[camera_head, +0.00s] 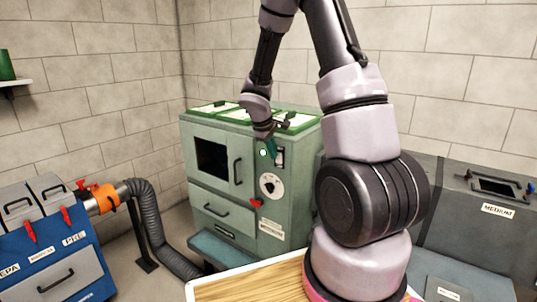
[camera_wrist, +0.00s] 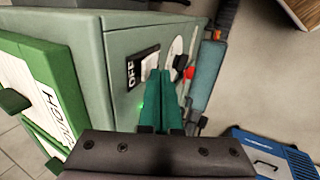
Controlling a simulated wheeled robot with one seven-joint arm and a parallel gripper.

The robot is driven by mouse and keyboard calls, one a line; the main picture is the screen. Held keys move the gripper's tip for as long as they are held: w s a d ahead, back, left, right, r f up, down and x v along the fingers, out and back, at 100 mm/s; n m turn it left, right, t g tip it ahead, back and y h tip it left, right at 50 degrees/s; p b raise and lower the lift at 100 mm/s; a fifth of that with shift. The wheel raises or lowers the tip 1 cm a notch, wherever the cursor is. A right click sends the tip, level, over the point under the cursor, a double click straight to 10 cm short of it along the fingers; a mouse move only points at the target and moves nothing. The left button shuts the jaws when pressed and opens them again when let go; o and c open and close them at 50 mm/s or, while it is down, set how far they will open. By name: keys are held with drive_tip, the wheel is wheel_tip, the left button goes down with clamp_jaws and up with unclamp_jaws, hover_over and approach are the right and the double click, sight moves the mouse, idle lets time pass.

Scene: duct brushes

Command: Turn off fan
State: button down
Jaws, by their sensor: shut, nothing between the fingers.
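The green machine (camera_head: 222,150) stands against the back wall in the head view. Its front panel carries a switch (camera_head: 281,157), a round white dial (camera_head: 271,186) and a lit green lamp (camera_head: 263,153). In the wrist view the white switch (camera_wrist: 150,65) sits beside a black OFF label (camera_wrist: 131,73), and the green lamp (camera_wrist: 141,106) glows. My gripper (camera_head: 271,146) is shut and empty, its teal fingers (camera_wrist: 161,75) at the panel right by the switch. The fingers partly cover the switch, so I cannot tell whether they touch it or which way it is set.
A blue unit (camera_head: 62,245) stands at the left, joined to a grey hose (camera_head: 150,220). A grey machine labelled MEDIUM (camera_head: 470,215) stands at the right. A red knob (camera_head: 256,203) sticks out below the dial. A wooden-topped table (camera_head: 245,284) is in front.

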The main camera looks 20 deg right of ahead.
idle(0.3)
drive_tip(key=shift+w+d+r, duration=0.15)
drive_tip(key=shift+w+d, duration=0.1)
drive_tip(key=shift+d, duration=0.15)
drive_tip(key=shift+r, duration=0.1)
drive_tip(key=shift+r, duration=0.7)
